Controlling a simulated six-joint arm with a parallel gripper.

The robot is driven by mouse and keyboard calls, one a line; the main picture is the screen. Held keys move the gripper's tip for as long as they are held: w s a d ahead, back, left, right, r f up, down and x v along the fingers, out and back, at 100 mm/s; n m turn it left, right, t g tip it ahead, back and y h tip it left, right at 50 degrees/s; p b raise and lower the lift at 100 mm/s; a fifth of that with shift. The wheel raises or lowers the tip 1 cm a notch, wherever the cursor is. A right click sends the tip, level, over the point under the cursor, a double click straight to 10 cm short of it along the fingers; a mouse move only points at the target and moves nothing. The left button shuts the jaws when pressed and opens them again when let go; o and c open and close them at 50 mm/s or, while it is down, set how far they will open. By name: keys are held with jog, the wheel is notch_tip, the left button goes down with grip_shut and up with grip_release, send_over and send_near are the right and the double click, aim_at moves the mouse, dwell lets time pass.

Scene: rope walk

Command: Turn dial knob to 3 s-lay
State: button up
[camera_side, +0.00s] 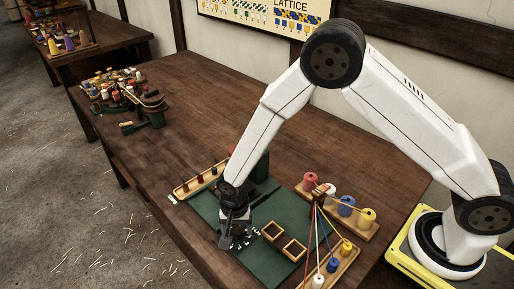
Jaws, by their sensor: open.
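My gripper (231,238) points down over the left front part of the green mat (277,277), close to the table's front edge. Its jaws are small and dark here, and I see nothing held in them. The dial knob cannot be made out; the gripper and wrist cover the spot under them. Small white marks show on the dark surface right at the gripper's tip, too small to read. A dark green upright body (262,167) stands just behind my wrist.
Two open wooden boxes (295,250) sit right of the gripper. A rack with red, blue and yellow spools (346,206) and taut coloured strands stands further right. A wooden tray (186,189) lies left. A cluttered green fixture (125,97) is at the far left. The table's middle is bare.

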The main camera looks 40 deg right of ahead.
jog(key=shift+f, duration=0.2)
grip_shut()
